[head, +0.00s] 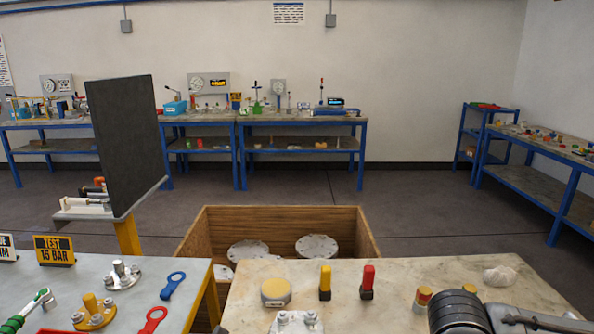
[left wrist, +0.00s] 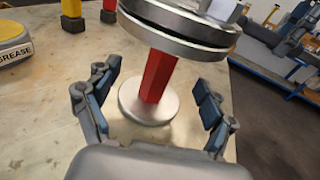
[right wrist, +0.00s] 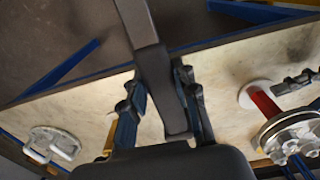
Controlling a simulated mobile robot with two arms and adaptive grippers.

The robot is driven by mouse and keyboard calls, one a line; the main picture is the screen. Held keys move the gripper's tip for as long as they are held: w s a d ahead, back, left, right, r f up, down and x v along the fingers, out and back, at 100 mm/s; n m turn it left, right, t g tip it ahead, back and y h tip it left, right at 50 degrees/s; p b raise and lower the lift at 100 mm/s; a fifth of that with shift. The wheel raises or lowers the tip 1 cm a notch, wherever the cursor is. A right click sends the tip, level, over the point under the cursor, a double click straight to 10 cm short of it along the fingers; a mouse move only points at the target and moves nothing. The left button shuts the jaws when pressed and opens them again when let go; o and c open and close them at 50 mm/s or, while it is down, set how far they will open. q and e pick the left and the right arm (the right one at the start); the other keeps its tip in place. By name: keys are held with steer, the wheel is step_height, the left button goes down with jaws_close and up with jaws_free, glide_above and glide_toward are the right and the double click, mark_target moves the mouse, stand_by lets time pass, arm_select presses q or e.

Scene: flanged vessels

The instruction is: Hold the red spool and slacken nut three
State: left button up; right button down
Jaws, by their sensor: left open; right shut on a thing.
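The red spool (left wrist: 158,75) stands on the worktop in the left wrist view, with a round pale base and a wide metal flange (left wrist: 180,35) on top. It also shows at the right of the right wrist view (right wrist: 264,104), where several nuts (right wrist: 300,140) sit on the flange; I cannot tell which is nut three. My left gripper (left wrist: 155,88) is open, its fingers on either side of the red stem with gaps visible. My right gripper (right wrist: 160,105) is shut on a long grey bar-shaped tool (right wrist: 150,58), away from the spool. The tool's far end is out of view.
A yellow grease tin (head: 275,292), a yellow-and-black piece (head: 325,283) and a red-and-black piece (head: 367,282) stand on the worktop (head: 420,272). A wooden crate (head: 280,222) holding pale flanges is behind it. A second table (head: 190,275) with wrenches is at left.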

arm_select(q)
steer(key=shift+x, duration=1.05)
steer(key=c, duration=1.6)
